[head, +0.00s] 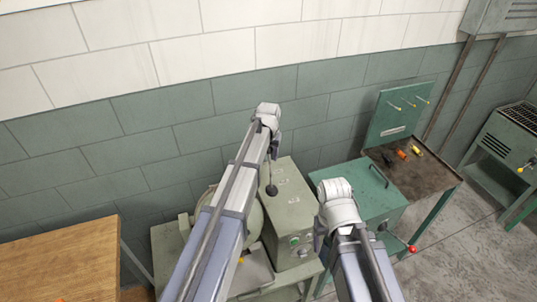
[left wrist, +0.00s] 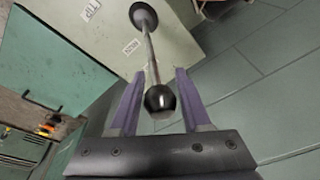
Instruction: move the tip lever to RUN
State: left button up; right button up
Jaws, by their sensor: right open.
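The tip lever is a thin metal rod with a black ball knob (left wrist: 160,100) and a dark round base (left wrist: 143,16) on the grey-green box. In the head view, the base (head: 271,190) shows on the box top, with the rod rising toward the end of my left arm. My left gripper (left wrist: 158,92) is open, its two purple fingers on either side of the knob with a gap visible at each side.
A green box (head: 372,205) with a handle stands right of the grey-green box (head: 290,225), near a red-knobbed lever (head: 411,248). Behind it is a table (head: 440,180) with several coloured-handled tools. A wooden bench (head: 60,255) is at left. A tiled wall (head: 160,130) stands behind.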

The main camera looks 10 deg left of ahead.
aim_at(269, 149)
pick_arm(q)
jog(key=o, duration=0.3)
jog(key=shift+r, duration=0.1)
jog(key=p+v, duration=0.7)
jog(key=shift+r+p, duration=0.35)
jog(key=shift+r, duration=0.05)
jog(key=shift+f, duration=0.1)
